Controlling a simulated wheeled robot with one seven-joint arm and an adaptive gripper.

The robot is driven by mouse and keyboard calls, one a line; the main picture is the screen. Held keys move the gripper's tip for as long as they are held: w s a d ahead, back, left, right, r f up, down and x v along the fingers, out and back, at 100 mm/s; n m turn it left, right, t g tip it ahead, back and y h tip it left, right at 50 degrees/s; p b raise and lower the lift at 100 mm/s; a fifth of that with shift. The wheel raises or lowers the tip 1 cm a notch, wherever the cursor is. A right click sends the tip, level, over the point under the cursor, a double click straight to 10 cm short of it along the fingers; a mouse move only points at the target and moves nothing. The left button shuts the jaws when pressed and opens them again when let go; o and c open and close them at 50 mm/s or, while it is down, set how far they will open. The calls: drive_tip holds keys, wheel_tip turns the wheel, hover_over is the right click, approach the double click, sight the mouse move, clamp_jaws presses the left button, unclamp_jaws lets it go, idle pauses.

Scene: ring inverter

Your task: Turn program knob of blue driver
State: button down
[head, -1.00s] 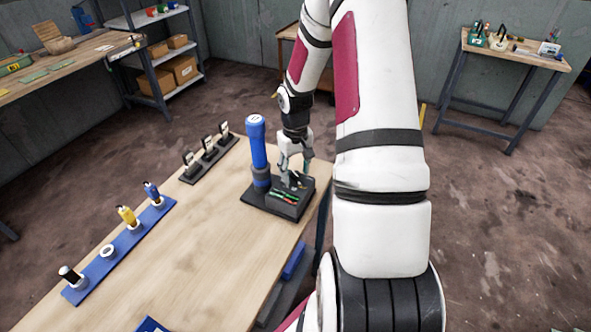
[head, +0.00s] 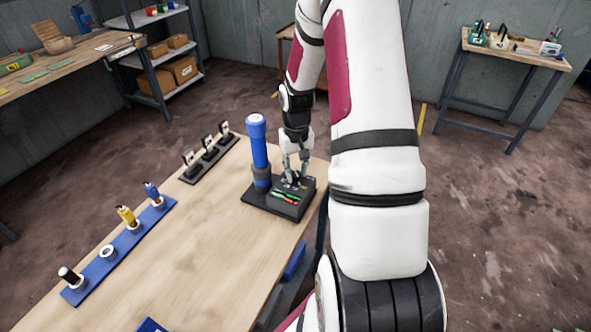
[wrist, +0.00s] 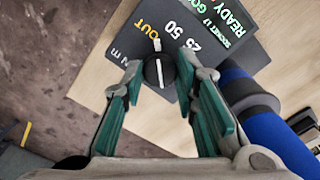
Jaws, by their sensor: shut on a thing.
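The blue driver (head: 259,152) stands upright at the left of its dark base (head: 262,203), near the table's right edge. It also shows at the right of the wrist view (wrist: 281,140). The program knob (wrist: 158,73) is a round black dial with a white line, on the base's panel beside white numbers and a yellow "OUT". A white mark sits just above it. My gripper (head: 294,177) reaches down to the panel. In the wrist view my gripper (wrist: 160,78) has its green-padded fingers on both sides of the knob, shut on it. In the head view the fingers hide the knob.
A blue rack (head: 100,270) with a yellow bottle-like piece (head: 127,216) and other pieces lies at the table's left. A dark rack (head: 190,177) stands behind. The table's middle (head: 200,245) is clear.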

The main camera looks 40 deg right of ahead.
sight(296, 174)
drive_tip(key=m+b, duration=0.1)
drive_tip(key=m, duration=0.4)
idle(0.6)
drive_tip(key=c, duration=1.3)
unclamp_jaws()
wheel_tip(296, 174, up, 12)
drive_tip(key=shift+r, duration=0.1)
